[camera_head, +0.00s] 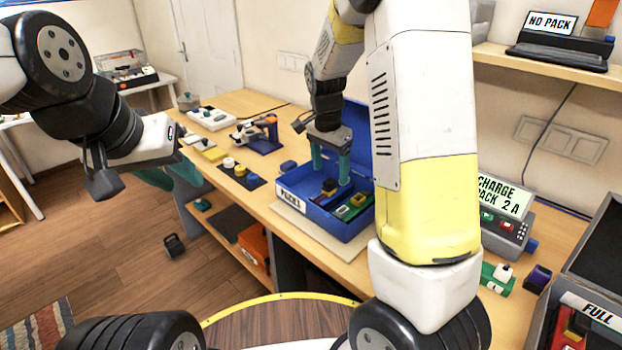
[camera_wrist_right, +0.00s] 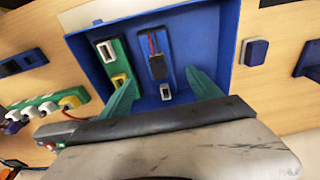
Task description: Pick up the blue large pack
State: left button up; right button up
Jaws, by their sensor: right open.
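A blue open box (camera_head: 344,225) labelled PACKS stands on the wooden table and shows in the right wrist view (camera_wrist_right: 226,45).
The box's walls stand close around my right fingers. A charger (camera_head: 505,228) with a lit sign, a green block (camera_head: 497,279) and a grey FULL bin (camera_head: 598,312) are on the right. Small coloured parts (camera_head: 240,171) lie left of the box.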

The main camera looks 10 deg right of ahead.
aim_at(332, 179)
jog(key=f, duration=0.4)
jog(key=d+f, duration=0.1)
jog(key=f, duration=0.2)
jog(key=shift+w+d, duration=0.1)
jog(key=shift+w, duration=0.3)
jog(key=shift+r, duration=0.1)
grip_shut()
